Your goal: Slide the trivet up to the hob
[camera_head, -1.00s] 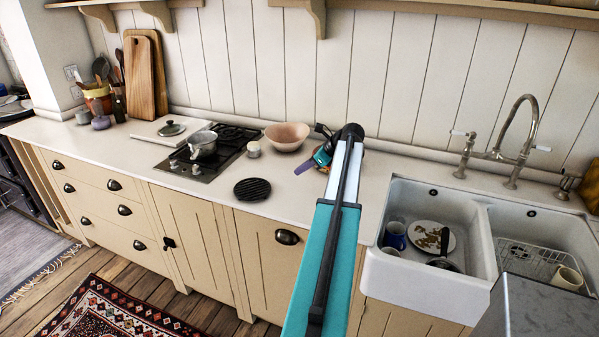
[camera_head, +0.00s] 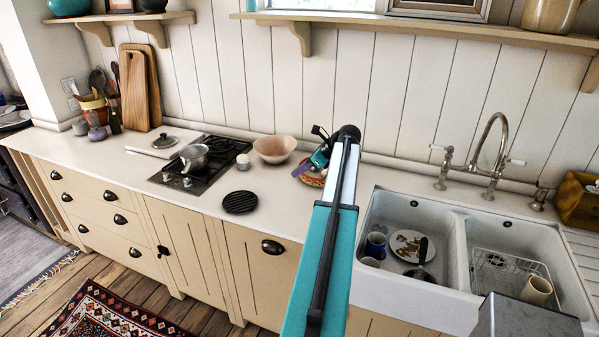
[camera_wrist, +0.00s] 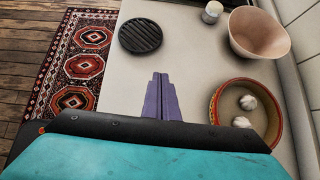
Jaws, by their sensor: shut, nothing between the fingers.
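The trivet (camera_head: 240,202) is a round black ridged disc lying flat on the worktop near its front edge. It also shows at the upper left of the wrist view (camera_wrist: 141,36). The hob (camera_head: 190,180) is a black plate behind and left of the trivet, with bare worktop between them. A metal pan (camera_head: 194,158) stands on the hob. My gripper (camera_head: 318,160) is over the worktop, right of the trivet and apart from it. In the wrist view its purple fingers (camera_wrist: 161,82) are together with nothing between them.
A pink bowl (camera_head: 275,149) and a small lidded jar (camera_head: 243,161) stand behind the trivet. A patterned bowl with pale items inside (camera_wrist: 216,108) is just right of my gripper. The sink (camera_head: 375,275) lies further right. Worktop between gripper and trivet is clear.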

